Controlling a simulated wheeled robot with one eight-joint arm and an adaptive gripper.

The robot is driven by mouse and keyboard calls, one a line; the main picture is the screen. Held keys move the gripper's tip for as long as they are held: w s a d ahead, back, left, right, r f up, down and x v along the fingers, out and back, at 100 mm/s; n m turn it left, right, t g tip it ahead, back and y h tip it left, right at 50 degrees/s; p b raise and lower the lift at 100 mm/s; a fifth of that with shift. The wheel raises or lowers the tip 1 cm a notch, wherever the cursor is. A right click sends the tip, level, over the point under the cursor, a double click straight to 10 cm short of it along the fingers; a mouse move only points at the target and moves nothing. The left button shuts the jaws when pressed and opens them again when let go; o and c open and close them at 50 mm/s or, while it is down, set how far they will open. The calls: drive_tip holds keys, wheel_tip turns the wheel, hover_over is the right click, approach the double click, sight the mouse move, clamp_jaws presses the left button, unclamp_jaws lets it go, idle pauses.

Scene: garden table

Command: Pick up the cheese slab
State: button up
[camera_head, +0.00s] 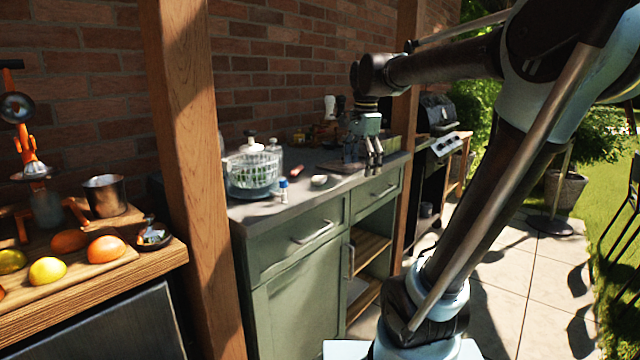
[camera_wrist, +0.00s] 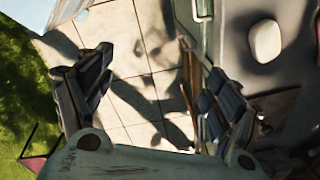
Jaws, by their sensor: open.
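A small pale, rounded piece (camera_head: 319,180) lies on the grey counter near its front edge; I cannot tell for sure that it is the cheese slab. A pale rounded piece, likely the same one, also shows at the upper right of the wrist view (camera_wrist: 266,41). My gripper (camera_head: 374,158) is over the counter's front edge, to the right of the pale piece and apart from it.
The grey counter (camera_head: 245,209) tops a green cabinet with drawers. A wooden post (camera_head: 185,180) rises at the counter's left end. A grill (camera_head: 437,145) is right.

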sight(319, 178)
drive_tip(key=w+a+r+m+g, duration=0.1)
drive_tip(key=w+a+r+m, duration=0.85)
drive_tip(key=w+a, duration=0.3)
drive_tip(key=shift+n, duration=0.25)
wheel_tip(319, 178, down, 17)
drive_tip(key=shift+w+a, duration=0.15)
drive_tip(key=c, duration=1.1)
